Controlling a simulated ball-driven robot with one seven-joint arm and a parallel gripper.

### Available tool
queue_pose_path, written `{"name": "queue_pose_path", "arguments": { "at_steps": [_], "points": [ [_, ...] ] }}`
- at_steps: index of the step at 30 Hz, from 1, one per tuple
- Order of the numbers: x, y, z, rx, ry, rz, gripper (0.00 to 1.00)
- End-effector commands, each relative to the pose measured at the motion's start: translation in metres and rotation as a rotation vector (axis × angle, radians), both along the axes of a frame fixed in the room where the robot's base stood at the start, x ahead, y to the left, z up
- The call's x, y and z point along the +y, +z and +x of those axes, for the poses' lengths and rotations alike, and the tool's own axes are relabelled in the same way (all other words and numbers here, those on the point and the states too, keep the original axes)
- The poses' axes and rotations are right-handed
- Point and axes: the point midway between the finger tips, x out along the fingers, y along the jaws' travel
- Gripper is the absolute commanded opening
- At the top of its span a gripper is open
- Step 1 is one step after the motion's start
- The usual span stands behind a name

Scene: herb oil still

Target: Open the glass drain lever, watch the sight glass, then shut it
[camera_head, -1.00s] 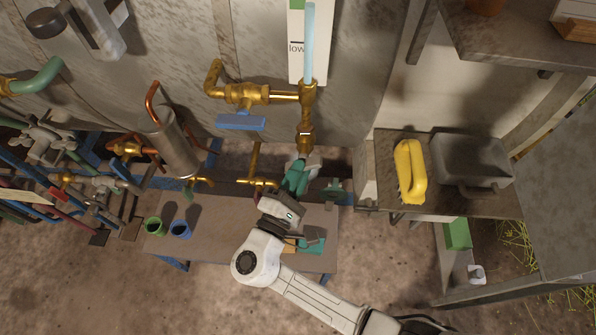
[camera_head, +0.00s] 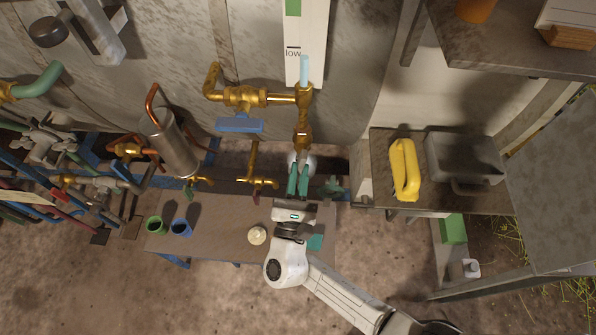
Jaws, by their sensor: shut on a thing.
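The sight glass (camera_head: 304,70) is a pale blue column standing in a brass fitting in front of a white gauge board (camera_head: 307,30). Its blue column is short, with its top near the "low" mark. Brass pipework (camera_head: 303,135) runs down from it. My gripper (camera_head: 298,168) is at the lower end of this pipework, with its teal fingers pointing up the picture. It is shut on the glass drain lever, which the fingers mostly hide. I cannot make out the lever's angle.
A blue-handled brass valve (camera_head: 240,124) is left of the pipework. A low bench (camera_head: 220,222) below bears a green cup (camera_head: 155,225), a blue cup (camera_head: 181,228) and a pale round thing (camera_head: 257,235).

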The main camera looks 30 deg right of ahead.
Motion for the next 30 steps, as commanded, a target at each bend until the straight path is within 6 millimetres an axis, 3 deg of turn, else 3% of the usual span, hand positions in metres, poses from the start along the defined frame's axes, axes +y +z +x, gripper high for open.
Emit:
{"name": "queue_pose_path", "arguments": {
  "at_steps": [23,24,30],
  "points": [
    [-0.0004,-0.0025,-0.0012,0.070,0.003,-0.089,0.00],
    [-0.0004,-0.0025,-0.0012,0.070,0.003,-0.089,0.15],
    [-0.0005,-0.0015,-0.0010,0.068,0.002,-0.089,0.34]
  ]
}}
